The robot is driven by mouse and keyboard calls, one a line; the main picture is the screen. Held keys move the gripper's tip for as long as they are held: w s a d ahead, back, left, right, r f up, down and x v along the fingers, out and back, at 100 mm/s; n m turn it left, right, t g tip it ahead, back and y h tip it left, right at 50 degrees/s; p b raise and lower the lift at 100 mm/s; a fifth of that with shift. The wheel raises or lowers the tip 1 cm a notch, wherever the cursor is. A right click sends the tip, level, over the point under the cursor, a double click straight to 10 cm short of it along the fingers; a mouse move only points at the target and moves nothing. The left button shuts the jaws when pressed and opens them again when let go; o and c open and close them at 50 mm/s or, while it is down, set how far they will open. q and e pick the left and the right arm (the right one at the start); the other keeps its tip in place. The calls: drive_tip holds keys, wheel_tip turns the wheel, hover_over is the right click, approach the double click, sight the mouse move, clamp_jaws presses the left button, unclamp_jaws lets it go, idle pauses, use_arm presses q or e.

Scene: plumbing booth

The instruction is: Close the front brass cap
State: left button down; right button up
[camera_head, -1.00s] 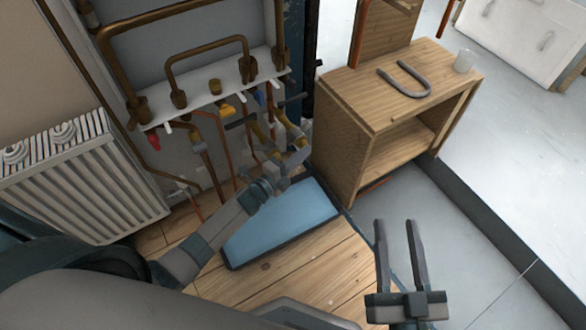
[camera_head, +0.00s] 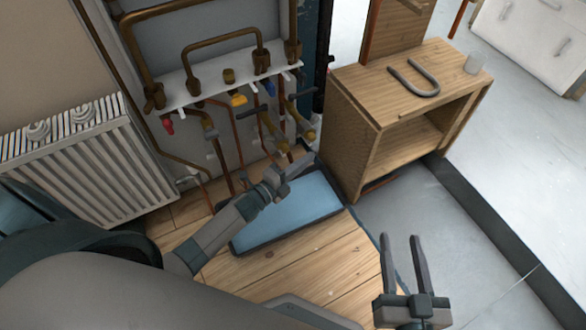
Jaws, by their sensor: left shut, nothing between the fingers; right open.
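Several brass valve fittings hang under the white pipe shelf (camera_head: 205,92). One brass valve (camera_head: 303,128) at the right has a grey lever, and another brass valve (camera_head: 268,128) is just left of it. My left gripper (camera_head: 303,167) is shut and empty, below the right-hand valves and above the blue mat, apart from the valves in the picture. My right gripper (camera_head: 402,240) is open and empty over the floor at the lower right.
A blue mat (camera_head: 300,212) lies on the wooden floor (camera_head: 290,268). A white radiator (camera_head: 80,165) is at the left. Grey floor is free at the right.

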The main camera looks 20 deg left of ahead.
use_arm(q)
drive_tip(key=shift+v, duration=2.5)
use_arm(e)
drive_tip(key=shift+s+d+f+g, duration=0.1)
drive_tip(key=shift+d+f+g, duration=0.15)
drive_tip(key=shift+f+g, duration=0.55)
use_arm(q)
drive_tip(key=shift+d+r, duration=0.1)
use_arm(e)
drive_tip(key=shift+f, duration=0.15)
